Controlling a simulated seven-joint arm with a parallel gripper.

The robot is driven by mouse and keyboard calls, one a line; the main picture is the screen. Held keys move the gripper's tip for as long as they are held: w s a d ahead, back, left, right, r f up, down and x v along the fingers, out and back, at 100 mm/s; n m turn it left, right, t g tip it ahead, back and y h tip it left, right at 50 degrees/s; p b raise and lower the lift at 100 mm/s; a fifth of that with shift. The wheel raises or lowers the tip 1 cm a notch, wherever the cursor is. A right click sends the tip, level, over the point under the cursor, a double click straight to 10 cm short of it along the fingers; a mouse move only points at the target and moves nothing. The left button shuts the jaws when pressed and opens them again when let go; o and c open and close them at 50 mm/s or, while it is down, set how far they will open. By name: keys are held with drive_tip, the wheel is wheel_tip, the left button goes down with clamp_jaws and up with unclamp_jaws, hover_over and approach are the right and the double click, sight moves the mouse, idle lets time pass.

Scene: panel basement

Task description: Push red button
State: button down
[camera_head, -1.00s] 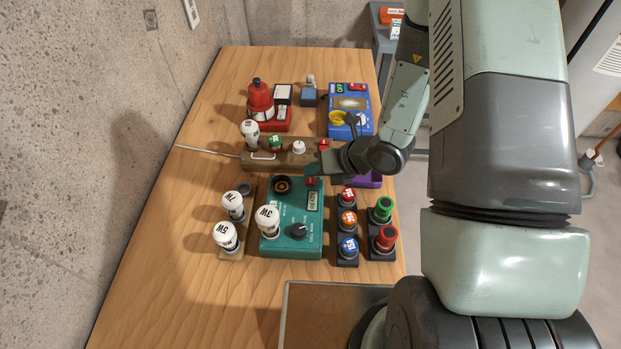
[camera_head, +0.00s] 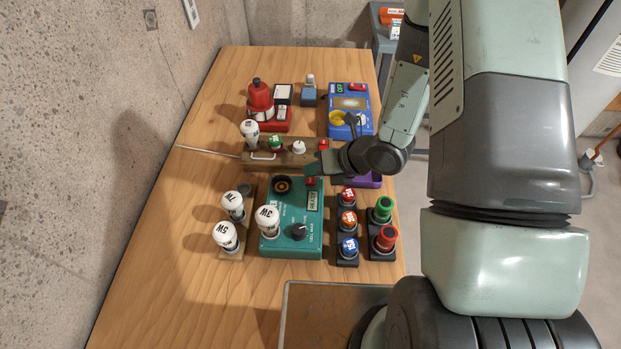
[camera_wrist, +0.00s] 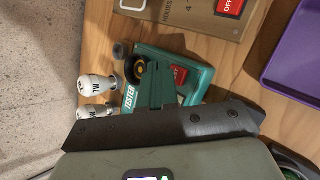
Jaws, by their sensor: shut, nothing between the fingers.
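Several red buttons are in view, and which one is meant cannot be told. A red square button (camera_head: 310,182) sits on the far edge of the teal tester box (camera_head: 282,248). It also shows in the wrist view (camera_wrist: 180,75), partly covered by my fingers. My gripper (camera_head: 318,168) is shut and empty, its green fingertips just over or beside that button; contact cannot be told. In the wrist view the gripper (camera_wrist: 156,74) points at the tester box. A red round button (camera_head: 386,237) and a small red-topped button (camera_head: 347,195) stand to the right of the box.
A wooden block (camera_head: 285,160) with a bulb, knobs and a red switch (camera_head: 323,144) lies beyond the box. White bulbs (camera_head: 226,235) stand to its left. A red lamp (camera_head: 260,97) and a blue box (camera_head: 364,100) are farther back. The table's left side is clear.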

sight(315, 181)
drive_tip(key=shift+f, duration=0.1)
drive_tip(key=shift+f, duration=0.35)
drive_tip(key=shift+f, duration=0.45)
idle(0.6)
drive_tip(key=shift+r, duration=0.9)
drive_tip(key=shift+r, duration=2.5)
